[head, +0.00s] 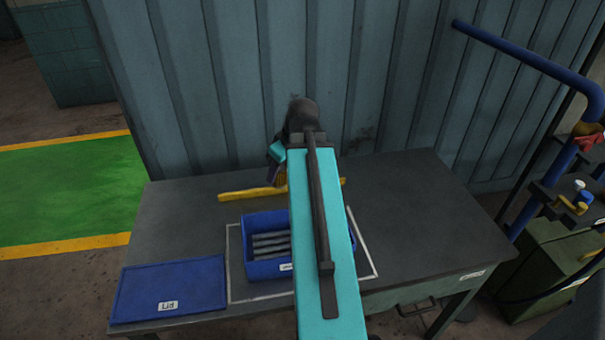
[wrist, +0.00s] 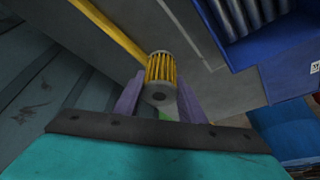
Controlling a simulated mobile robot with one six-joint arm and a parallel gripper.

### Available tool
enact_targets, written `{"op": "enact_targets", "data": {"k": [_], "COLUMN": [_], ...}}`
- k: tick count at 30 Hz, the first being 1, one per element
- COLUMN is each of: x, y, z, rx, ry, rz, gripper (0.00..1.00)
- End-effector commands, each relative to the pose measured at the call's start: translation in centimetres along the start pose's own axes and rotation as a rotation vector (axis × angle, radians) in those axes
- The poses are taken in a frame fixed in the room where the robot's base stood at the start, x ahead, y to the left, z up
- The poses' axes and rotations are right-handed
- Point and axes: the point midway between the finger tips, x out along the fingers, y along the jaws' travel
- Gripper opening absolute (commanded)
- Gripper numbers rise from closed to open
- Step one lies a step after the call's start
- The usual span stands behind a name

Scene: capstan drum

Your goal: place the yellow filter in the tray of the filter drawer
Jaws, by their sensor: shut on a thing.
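The yellow filter (wrist: 161,68) is a pleated cylinder with grey end caps. It is held between the two purple fingers of my gripper (wrist: 160,98), with one end cap facing the wrist camera. In the head view my gripper (head: 277,170) is near the back of the table, behind the blue box, and mostly hidden by my arm. A bit of yellow (head: 281,180) shows there. The open blue box (head: 268,269) has several grey ribs or rods inside, and its right part is hidden. It also shows at upper right in the wrist view (wrist: 290,77), apart from the filter.
A flat blue panel with a white label (head: 170,289) lies at the table's front left. A yellow strip (head: 243,194) lies behind the box. A white outline (head: 366,255) surrounds the box. The grey table (head: 420,220) is clear at right. A corrugated wall (head: 230,90) stands behind.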

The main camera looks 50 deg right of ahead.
Motion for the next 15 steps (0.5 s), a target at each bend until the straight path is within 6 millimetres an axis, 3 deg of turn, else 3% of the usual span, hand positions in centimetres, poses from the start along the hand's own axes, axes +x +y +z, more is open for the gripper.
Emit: {"op": "enact_targets", "data": {"k": [15], "x": [0.7], "y": [-10.1], "z": [-8.6], "rx": [0.023], "ry": [0.002], "rz": [0.011], "gripper": [0.08]}}
